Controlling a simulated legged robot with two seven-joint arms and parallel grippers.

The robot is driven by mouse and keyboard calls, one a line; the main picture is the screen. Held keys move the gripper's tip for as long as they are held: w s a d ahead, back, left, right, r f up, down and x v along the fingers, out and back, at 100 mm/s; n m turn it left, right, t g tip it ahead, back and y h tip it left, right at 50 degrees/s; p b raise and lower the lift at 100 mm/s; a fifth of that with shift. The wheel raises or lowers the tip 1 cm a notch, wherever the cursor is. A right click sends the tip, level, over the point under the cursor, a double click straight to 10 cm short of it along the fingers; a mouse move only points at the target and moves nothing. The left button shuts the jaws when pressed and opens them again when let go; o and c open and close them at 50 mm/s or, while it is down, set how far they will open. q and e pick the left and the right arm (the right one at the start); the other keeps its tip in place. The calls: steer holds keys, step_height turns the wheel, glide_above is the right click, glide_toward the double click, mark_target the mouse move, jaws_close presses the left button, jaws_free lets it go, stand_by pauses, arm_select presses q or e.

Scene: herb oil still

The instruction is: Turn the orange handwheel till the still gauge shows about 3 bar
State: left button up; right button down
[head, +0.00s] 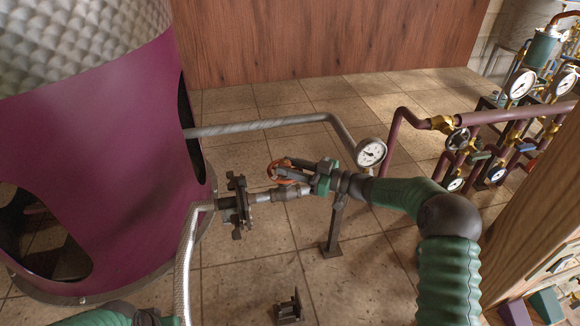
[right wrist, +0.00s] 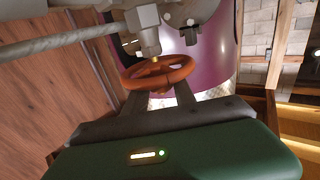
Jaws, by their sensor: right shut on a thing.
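The orange handwheel (head: 277,176) sits on the pipe fitting in the middle of the head view, partly hidden by my right gripper (head: 292,170). In the right wrist view the handwheel (right wrist: 182,74) shows as a ring below a grey valve body, with my right gripper (right wrist: 158,90) shut on its near rim. A round white gauge (head: 371,152) stands on the pipe just behind my right wrist. Its dark needle is too small to read. Of my left arm only green and dark links show at the bottom left; its gripper is out of frame.
A large purple still (head: 130,140) with a dimpled metal top fills the left. A braided hose (head: 184,265) runs down from the pipe's flange. More pipes, valves and gauges (head: 521,84) crowd the right, beside a wooden post (head: 535,215). Tiled floor lies between.

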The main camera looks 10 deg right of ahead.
steer(key=shift+r, duration=0.2)
steer(key=c, duration=1.3)
jaws_free()
steer(key=shift+w, duration=0.1)
steer(key=shift+o, duration=1.3)
steer(key=shift+f, duration=0.15)
steer(key=shift+d, duration=0.1)
steer(key=b+v, duration=0.1)
steer(key=v, duration=1.5)
steer(key=shift+s+d+b, duration=0.25)
steer(key=shift+d+b, duration=0.1)
steer(key=shift+b, duration=0.05)
